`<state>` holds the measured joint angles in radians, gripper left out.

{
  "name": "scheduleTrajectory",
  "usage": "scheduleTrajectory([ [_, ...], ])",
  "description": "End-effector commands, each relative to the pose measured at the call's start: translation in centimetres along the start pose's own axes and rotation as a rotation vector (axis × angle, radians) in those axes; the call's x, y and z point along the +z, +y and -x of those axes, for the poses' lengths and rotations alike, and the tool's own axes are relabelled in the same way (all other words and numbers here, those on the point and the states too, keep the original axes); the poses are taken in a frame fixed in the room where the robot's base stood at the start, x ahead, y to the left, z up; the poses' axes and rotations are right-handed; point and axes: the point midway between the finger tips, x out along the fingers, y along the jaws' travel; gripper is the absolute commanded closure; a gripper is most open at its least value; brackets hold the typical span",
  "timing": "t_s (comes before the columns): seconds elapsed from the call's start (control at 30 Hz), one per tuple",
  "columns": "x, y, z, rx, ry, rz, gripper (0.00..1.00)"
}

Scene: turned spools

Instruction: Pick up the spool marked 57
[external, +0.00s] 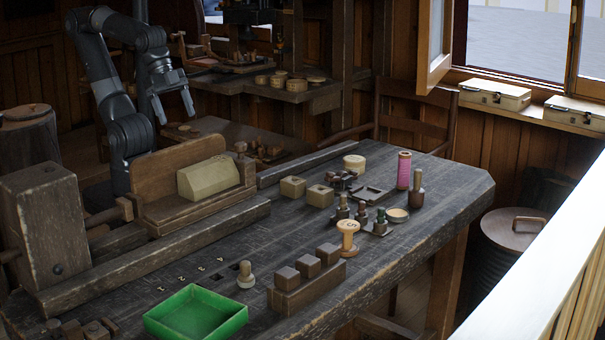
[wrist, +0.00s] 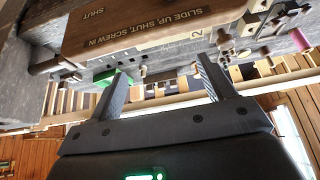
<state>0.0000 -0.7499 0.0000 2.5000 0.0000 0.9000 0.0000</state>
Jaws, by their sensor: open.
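A pale turned wooden spool (external: 348,236) stands upright on the dark workbench (external: 330,290), behind a block with several square pegs. Its top carries a dark mark, too small to read for certain as 57. A spool wound with pink thread (external: 404,170) stands farther back to the right. My gripper (external: 176,118) is open and empty, high above the left back of the bench and well away from the pale spool. In the wrist view my gripper's two fingers (wrist: 161,68) are apart with nothing between them.
A green tray (external: 196,312) lies at the front edge. A wooden block with square pegs (external: 306,285) stands before the spool. Dark stoppers (external: 362,214) and a shallow dish (external: 397,215) are near it. A wooden vise-like frame (external: 190,200) lies below my arm.

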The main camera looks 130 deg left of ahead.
Motion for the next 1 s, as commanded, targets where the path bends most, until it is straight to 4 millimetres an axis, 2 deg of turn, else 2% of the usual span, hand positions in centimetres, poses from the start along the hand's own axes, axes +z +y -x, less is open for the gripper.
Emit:
scheduleTrajectory([
  [0.17,-1.5,-0.1,-0.2,-0.006,-0.006,-0.002,0.24],
  [0.27,-3.9,-0.3,-0.6,-0.014,-0.014,-0.007,0.24],
  [0.47,-10.1,-1.0,-2.5,-0.028,-0.032,-0.023,0.24],
  [0.77,-18.8,-2.7,-7.8,-0.034,-0.057,-0.045,0.24],
  [1.0,-24.7,-4.7,-14.0,-0.027,-0.076,-0.054,0.24],
])
